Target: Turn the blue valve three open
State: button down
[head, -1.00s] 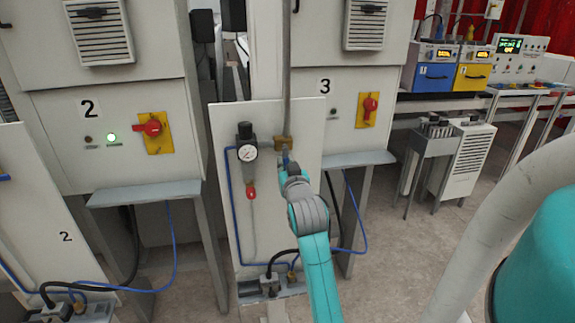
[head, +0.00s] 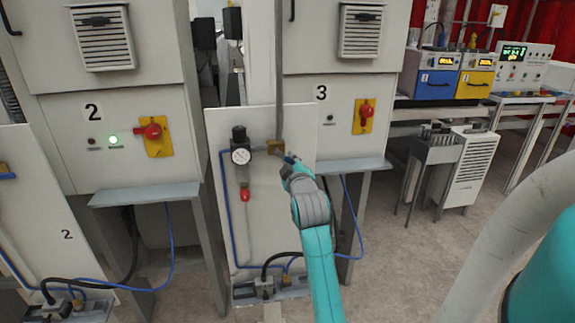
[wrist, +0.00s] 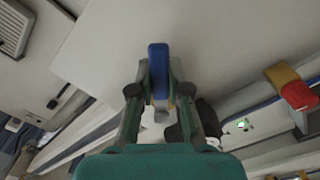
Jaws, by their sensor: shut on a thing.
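The blue valve handle (wrist: 157,72) shows in the wrist view between the two fingers of my gripper (wrist: 158,94), which is shut on it. In the head view the brass valve body (head: 275,147) sits on the white panel below cabinet 3, at the foot of a grey vertical pipe. The blue handle (head: 289,158) shows there as a small patch, pointing right and slightly down from the brass body. My gripper (head: 292,163) is at the handle and hides most of it.
A grey shelf (head: 350,165) juts out at the right. Red switches on yellow plates (head: 364,116) are on the cabinets.

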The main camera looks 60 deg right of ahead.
jog(key=n, duration=0.1)
jog(key=r+n, duration=0.1)
jog(key=n, duration=0.2)
jog(key=shift+s+d+r, duration=0.25)
jog(key=shift+s+r, duration=0.05)
jog(key=shift+r, duration=0.1)
jog(key=shift+r+n, duration=0.3)
jog(key=shift+n, duration=0.65)
jog(key=shift+r+n, duration=0.3)
jog(key=shift+n, duration=0.65)
jog(key=c, duration=1.1)
grip_release()
jog(key=v, duration=1.2)
jog(key=shift+s+d, duration=0.1)
